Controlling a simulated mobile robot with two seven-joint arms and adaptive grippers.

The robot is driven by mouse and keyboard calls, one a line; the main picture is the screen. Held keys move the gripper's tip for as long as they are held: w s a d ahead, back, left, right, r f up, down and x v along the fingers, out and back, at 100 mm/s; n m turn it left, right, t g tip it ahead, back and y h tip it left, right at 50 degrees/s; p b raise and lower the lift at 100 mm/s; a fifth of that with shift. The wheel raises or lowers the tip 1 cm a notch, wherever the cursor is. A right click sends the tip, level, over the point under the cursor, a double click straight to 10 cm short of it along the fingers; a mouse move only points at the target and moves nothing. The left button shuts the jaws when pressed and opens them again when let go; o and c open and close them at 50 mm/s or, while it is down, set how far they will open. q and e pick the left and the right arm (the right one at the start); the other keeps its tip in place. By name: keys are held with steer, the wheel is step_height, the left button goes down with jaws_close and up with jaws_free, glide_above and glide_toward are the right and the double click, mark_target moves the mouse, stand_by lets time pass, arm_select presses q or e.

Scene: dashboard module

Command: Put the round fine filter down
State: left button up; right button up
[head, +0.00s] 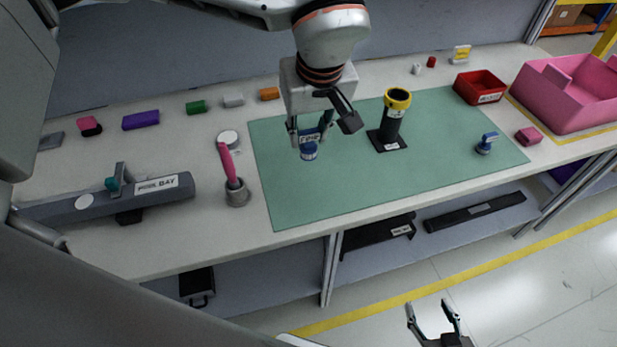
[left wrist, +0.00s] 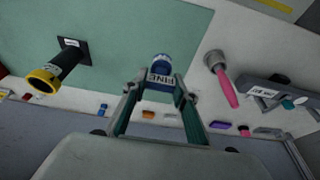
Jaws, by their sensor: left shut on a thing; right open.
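The round fine filter (head: 309,154) is a small blue cylinder with a white label. The label reads FINE in the left wrist view, where the filter (left wrist: 161,66) sits between my fingertips. My left gripper (head: 309,139) is shut on it, over the left part of the green mat (head: 290,205). I cannot tell whether the filter's bottom touches the mat. My right gripper (head: 434,312) is open and empty, low in front of the bench and over the floor.
A black post with a yellow collar (head: 397,98) stands right of the filter. A blue-topped part (head: 486,143) is at the mat's right. A grey cup with a pink tool (head: 237,195) and a grey POOL BAY bar (head: 150,196) lie left. The mat's front is clear.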

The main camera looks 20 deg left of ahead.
arm_select(q)
step_height(320, 180, down, 13)
stand_by(0.5)
steer(key=shift+f, duration=0.1)
steer(key=shift+f, duration=0.15)
steer(key=o, duration=0.8)
steer(key=shift+r+p, duration=0.25)
steer(key=shift+p, duration=0.05)
steer(key=v, duration=1.2)
steer(key=shift+b, duration=0.35)
